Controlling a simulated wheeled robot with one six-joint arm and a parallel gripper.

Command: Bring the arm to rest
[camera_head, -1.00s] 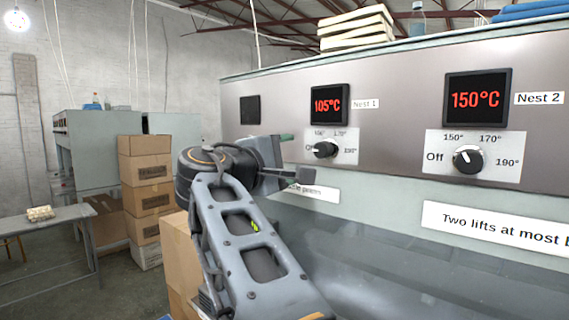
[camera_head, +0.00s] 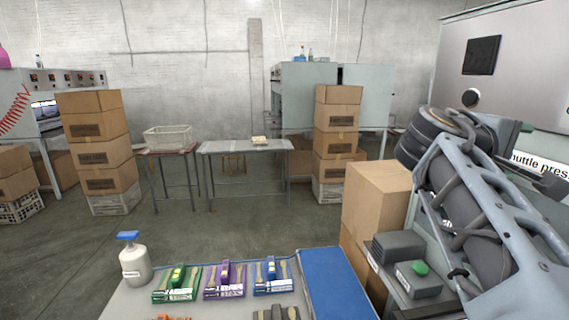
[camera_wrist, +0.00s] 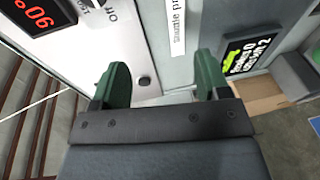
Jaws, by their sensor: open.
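My gripper (camera_wrist: 163,68) shows in the wrist view with its two green fingers apart and nothing between them. It is in front of the press's panel (camera_wrist: 150,40), turned so that the panel appears tilted. In the head view my arm is folded up at the right edge, close to the press (camera_head: 525,60). The gripper's fingers cannot be made out there. A red lit display (camera_wrist: 32,15) and a dark screen with green marks (camera_wrist: 247,52) flank the fingers in the wrist view.
A grey box with a green button (camera_head: 418,278) stands below my arm. Stacked cartons (camera_head: 335,145) are behind. The middle floor (camera_head: 235,220) is open.

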